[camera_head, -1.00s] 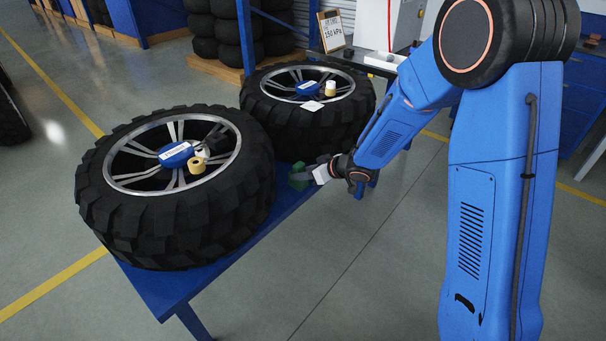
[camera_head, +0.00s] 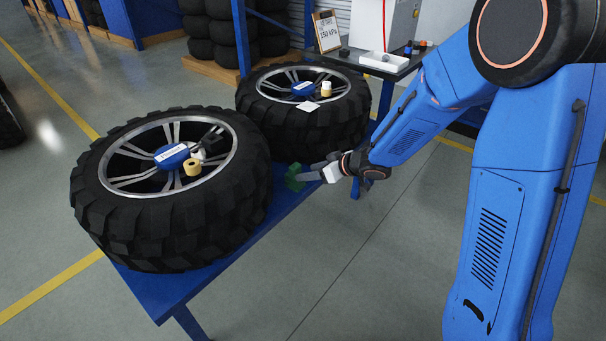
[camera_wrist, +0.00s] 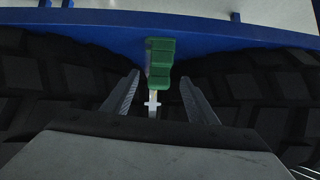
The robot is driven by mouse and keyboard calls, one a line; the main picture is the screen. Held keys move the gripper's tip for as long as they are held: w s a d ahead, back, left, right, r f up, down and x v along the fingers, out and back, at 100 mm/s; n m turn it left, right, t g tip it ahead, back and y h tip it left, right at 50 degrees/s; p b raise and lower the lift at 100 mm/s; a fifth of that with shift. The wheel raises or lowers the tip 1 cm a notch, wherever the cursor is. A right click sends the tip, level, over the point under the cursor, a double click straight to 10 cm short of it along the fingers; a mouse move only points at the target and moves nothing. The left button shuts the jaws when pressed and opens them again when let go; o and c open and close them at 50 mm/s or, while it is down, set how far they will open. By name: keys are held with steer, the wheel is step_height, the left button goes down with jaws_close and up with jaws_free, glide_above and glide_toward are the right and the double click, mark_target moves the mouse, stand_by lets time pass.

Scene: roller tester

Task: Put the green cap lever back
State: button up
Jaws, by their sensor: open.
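The green cap lever (camera_head: 294,177) is at the blue bench, by the gap between the two big tyres. In the wrist view the green lever (camera_wrist: 160,64) stands out ahead, with a pale metal stem (camera_wrist: 153,100) below it. My gripper (camera_head: 312,176) reaches in from the right, close beside the lever. In the wrist view my gripper (camera_wrist: 158,88) has its two fingers apart, one on each side of the lever and stem. I see a dark gap between each finger and the lever, so they look apart.
The near tyre (camera_head: 170,235) and far tyre (camera_head: 325,130) lie flat on the blue bench (camera_head: 165,292), close on both sides of the lever. A tan roll (camera_head: 193,168) sits on the near rim. A side table (camera_head: 385,65) stands behind. Floor right of the bench is clear.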

steer(key=v, duration=0.6)
steer(key=shift+d+r, duration=0.1)
steer(key=w+d+r+m+t+h, duration=0.1)
steer(key=d+r+m+t+h, duration=0.3)
steer(key=d+r, duration=0.55)
steer(key=s+d+r+m+h, duration=0.1)
steer(key=s+d+r+h, duration=0.15)
steer(key=d, duration=0.35)
steer(key=s+d+r+m+h, duration=0.1)
steer(key=s+d+h, duration=0.25)
steer(key=d, duration=0.25)
steer(key=s+d+m+g, duration=0.2)
steer(key=s+g, duration=0.3)
steer(key=s, duration=2.4)
steer(key=shift+d+f+m+y, duration=0.25)
steer(key=shift+m+y, duration=0.15)
steer(key=shift+m, duration=0.5)
